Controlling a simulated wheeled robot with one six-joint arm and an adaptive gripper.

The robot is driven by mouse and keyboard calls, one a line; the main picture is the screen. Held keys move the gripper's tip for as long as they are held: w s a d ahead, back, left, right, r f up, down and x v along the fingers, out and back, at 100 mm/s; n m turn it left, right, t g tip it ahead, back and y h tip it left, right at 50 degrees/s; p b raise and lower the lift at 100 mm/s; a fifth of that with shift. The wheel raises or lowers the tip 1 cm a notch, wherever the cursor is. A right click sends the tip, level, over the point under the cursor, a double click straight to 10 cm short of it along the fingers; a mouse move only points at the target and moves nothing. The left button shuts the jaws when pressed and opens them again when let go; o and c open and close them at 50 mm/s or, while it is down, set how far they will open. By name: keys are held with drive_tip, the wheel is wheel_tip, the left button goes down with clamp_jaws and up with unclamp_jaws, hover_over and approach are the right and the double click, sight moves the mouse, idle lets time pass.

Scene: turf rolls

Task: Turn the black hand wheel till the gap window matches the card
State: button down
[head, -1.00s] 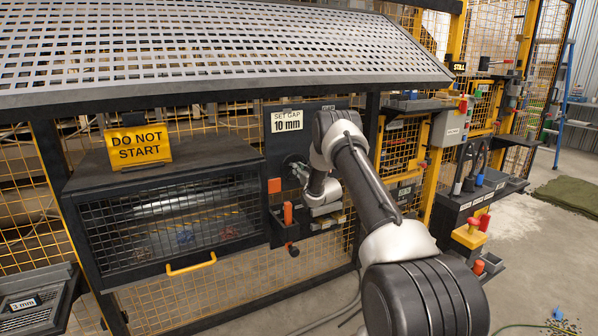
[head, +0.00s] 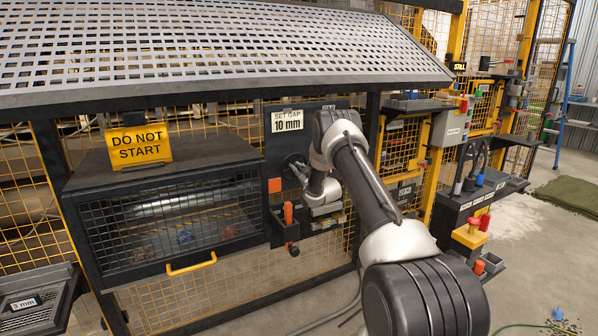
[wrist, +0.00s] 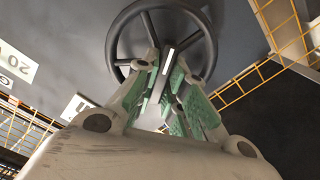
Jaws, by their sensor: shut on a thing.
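The black hand wheel (wrist: 118,45) fills the top of the wrist view, with its spokes and dark rim showing. In the head view my arm hides most of the wheel (head: 293,164). The white card (head: 287,121) above it reads "SET GAP 10 mm". In the wrist view a white plate (wrist: 15,63) at the left edge reads "20"; I cannot tell whether it is the gap window.
A yellow "DO NOT START" sign (head: 139,146) stands on the meshed guard box (head: 165,225) left of the wheel. An orange-handled lever (head: 288,213) sits just below the wheel. A dark cabinet (head: 470,210) stands at right. The floor at far right is partly clear.

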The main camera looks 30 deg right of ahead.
drive_tip(key=n, duration=0.4)
drive_tip(key=shift+a+n, duration=0.15)
drive_tip(key=shift+n, duration=0.15)
drive_tip(key=n, duration=0.4)
drive_tip(key=shift+f+n, duration=0.2)
drive_tip(key=shift+n, duration=0.1)
drive_tip(key=n, duration=0.4)
drive_tip(key=shift+f+n, duration=0.15)
drive_tip(key=shift+n, duration=0.15)
drive_tip(key=shift+f+n, duration=0.15)
drive_tip(key=shift+n, duration=2.05)
drive_tip(key=c, duration=1.5)
unclamp_jaws()
